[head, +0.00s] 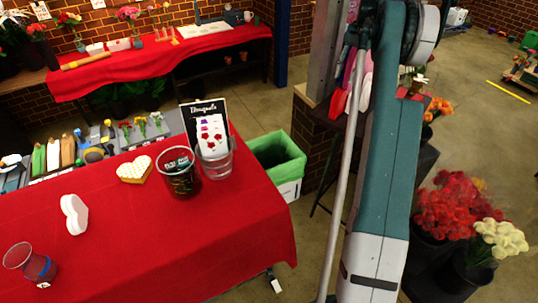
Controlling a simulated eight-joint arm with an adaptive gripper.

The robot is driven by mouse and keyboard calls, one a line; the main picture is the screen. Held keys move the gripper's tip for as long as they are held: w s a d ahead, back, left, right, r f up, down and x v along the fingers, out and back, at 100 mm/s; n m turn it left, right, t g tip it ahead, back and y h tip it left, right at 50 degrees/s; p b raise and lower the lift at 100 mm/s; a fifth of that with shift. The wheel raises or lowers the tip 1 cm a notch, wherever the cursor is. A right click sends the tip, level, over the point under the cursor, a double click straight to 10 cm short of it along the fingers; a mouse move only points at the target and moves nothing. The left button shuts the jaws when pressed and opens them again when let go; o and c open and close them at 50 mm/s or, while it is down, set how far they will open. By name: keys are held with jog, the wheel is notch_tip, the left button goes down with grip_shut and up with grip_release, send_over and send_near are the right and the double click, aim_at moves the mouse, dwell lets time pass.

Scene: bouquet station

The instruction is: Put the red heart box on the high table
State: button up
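No red heart box is plainly visible. Behind my arm, a red rounded piece (339,103) stands beside pink and white ones; my arm partly covers them, so I cannot tell whether any is a heart box. They are at a dark raised stand (322,118), which may be the high table. On the red-covered table (225,235) lie a white heart-shaped box (74,214) and a yellow patterned heart-shaped box (134,170). My arm crosses the right half of the view, and my gripper is not visible.
A dark bucket (181,178), a clear container (216,165) and a glass (30,262) stand on the red-covered table. A green-lined bin (276,158) is beside it. Another red-draped table (150,60) is at the back. Flower buckets (440,243) stand at right.

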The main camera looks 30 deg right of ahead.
jog(key=s+a+r+m+t+h, duration=0.15)
jog(key=a+r+m, duration=0.4)
jog(key=a, duration=0.85)
jog(key=s+a+r+m+t+h, duration=0.1)
jog(key=s+a+r+m, duration=0.1)
jog(key=a+r, duration=1)
jog(key=s+a+m+t+h, duration=0.1)
jog(key=s+a+m, duration=0.3)
jog(key=a, duration=0.5)
jog(key=s+a+m+t+h, duration=0.1)
jog(key=s+a+m, duration=0.1)
jog(key=s+a, duration=0.6)
jog(key=s+a+f+m+t, duration=0.2)
jog(key=s+a+f+m, duration=0.2)
jog(key=s+a, duration=0.5)
jog(key=s+a+f+m+t, duration=0.2)
jog(key=s+a+f+m, duration=0.2)
jog(key=s+a+f, duration=0.4)
jog(key=s+a, duration=0.2)
jog(key=s, duration=0.2)
jog(key=shift+a, duration=0.15)
